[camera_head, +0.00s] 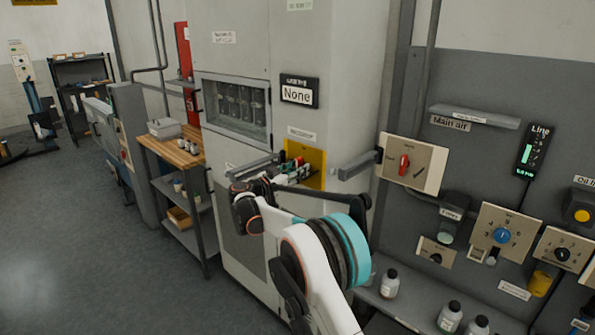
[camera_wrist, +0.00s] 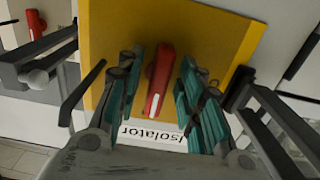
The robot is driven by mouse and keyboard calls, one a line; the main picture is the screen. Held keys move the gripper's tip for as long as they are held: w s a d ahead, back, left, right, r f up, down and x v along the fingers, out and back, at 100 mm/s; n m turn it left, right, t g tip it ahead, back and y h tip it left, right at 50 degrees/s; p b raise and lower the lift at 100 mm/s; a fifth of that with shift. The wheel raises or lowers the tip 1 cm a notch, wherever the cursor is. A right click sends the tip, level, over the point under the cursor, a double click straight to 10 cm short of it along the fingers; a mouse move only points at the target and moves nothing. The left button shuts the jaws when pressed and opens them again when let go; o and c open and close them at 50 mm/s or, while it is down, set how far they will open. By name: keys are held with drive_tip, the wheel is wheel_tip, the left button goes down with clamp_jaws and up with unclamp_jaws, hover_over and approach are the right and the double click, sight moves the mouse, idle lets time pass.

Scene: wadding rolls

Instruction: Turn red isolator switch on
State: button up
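The red isolator switch (camera_wrist: 160,80) is a long red handle on a yellow plate (camera_wrist: 225,35), seen in the wrist view above an upside-down "Isolator" label (camera_wrist: 150,135). The yellow plate also shows on the grey cabinet in the head view (camera_head: 318,158). My gripper (camera_wrist: 161,62) is open, with its teal-padded fingers on either side of the red handle. Gaps show between the handle and both fingers, so it is not clamped.
Grey bars (camera_head: 358,165) stick out on both sides of the yellow plate, near my gripper. The "Main air" panel (camera_head: 425,165) with another red switch is to the right. A display reading "None" (camera_head: 297,93) is above. A wooden-topped bench (camera_head: 165,148) stands left.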

drive_tip(key=shift+r, duration=0.1)
drive_tip(key=v, duration=1.2)
